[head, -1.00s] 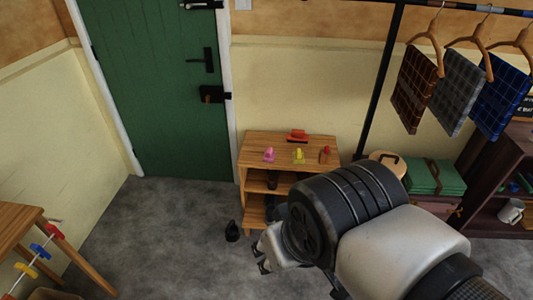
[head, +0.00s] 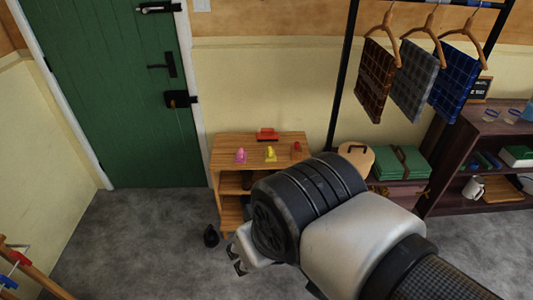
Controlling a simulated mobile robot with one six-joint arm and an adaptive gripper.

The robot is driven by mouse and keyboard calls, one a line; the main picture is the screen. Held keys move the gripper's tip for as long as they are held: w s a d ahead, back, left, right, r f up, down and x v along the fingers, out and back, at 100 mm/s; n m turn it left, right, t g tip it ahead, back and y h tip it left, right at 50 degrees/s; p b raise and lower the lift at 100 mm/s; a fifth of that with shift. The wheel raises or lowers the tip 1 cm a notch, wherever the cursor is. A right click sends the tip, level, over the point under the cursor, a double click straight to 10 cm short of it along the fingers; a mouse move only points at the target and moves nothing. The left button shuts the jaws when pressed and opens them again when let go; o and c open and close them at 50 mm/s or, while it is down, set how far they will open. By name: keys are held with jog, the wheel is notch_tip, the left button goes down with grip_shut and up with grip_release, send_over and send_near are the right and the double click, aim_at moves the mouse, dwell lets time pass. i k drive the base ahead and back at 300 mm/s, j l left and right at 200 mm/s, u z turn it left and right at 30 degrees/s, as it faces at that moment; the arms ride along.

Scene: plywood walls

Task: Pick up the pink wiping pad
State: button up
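The pink wiping pad (head: 240,156) sits on top of a small wooden shelf unit (head: 224,149) against the far wall, near the left end of its top. It looks small, with a raised part. My gripper (head: 237,262) is low in the head view, in front of the shelf unit and well apart from the pad. Only part of its fingers shows beside my wrist, and I cannot tell how far they are open. Nothing is seen in it.
A yellow item (head: 270,154), a red item (head: 297,149) and a red block-like item (head: 267,134) share the shelf top. A dark object (head: 211,236) stands on the floor. A green door (head: 110,100) is left; a clothes rack and dark shelf (head: 480,150) are right.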

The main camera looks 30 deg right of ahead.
aim_at(241, 157)
jog(key=z, duration=1.5)
jog(key=i+j+u, duration=0.1)
jog(key=i+j, duration=0.3)
jog(key=i+j+u, duration=0.15)
jog(key=i+j, duration=0.25)
jog(key=i, duration=0.15)
jog(key=i+j+u, duration=0.1)
jog(key=i+j, duration=0.25)
jog(key=i, duration=0.15)
jog(key=i+j+u, duration=0.15)
jog(key=i, duration=0.35)
jog(key=j, duration=0.1)
